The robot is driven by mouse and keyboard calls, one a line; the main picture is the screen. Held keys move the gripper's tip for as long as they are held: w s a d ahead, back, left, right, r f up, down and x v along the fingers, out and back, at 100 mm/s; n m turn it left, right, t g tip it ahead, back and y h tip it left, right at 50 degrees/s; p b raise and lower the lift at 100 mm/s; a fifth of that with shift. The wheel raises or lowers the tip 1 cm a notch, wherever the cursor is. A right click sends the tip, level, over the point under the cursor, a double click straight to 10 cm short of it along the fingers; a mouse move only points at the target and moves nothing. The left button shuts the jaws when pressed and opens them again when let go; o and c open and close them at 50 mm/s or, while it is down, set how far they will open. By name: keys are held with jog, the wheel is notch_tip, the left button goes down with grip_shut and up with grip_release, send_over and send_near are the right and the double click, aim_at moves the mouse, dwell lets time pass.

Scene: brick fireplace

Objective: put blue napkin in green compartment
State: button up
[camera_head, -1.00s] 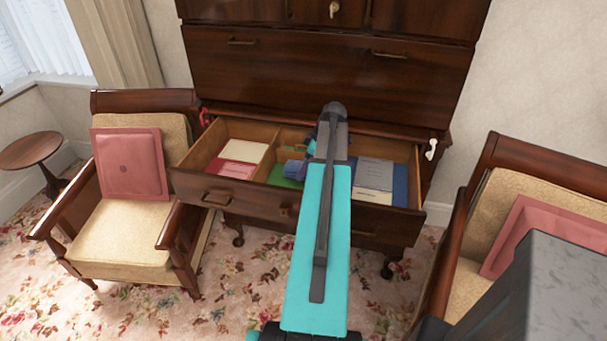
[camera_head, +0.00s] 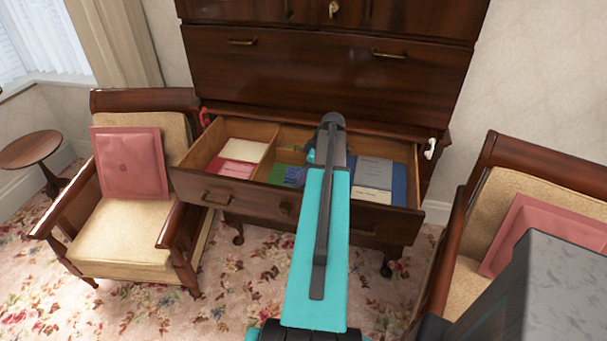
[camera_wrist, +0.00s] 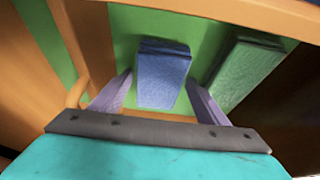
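The blue napkin (camera_wrist: 163,76) is a folded block between the two fingers of my gripper (camera_wrist: 158,76) in the wrist view. The fingertips lie close along its two sides, and green floor shows around it. The head view shows the napkin (camera_head: 294,176) low inside the open drawer, over the green compartment (camera_head: 277,174). The compartment's green floor (camera_wrist: 125,28) also shows in the wrist view. I cannot tell whether the napkin touches the floor. My arm hides part of the compartment in the head view.
A green block (camera_wrist: 245,70) lies right of the napkin. A wooden divider (camera_wrist: 100,40) stands to the left. The drawer's left compartment holds red and cream items (camera_head: 238,158); blue, grey and cream items (camera_head: 373,173) lie at right. Armchairs (camera_head: 125,225) flank the drawer.

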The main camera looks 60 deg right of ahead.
jog(key=shift+r, duration=0.2)
dwell(0.3)
jog(key=b+v, duration=0.3)
jog(key=v, duration=0.9)
jog(key=shift+w, duration=0.1)
dwell(0.9)
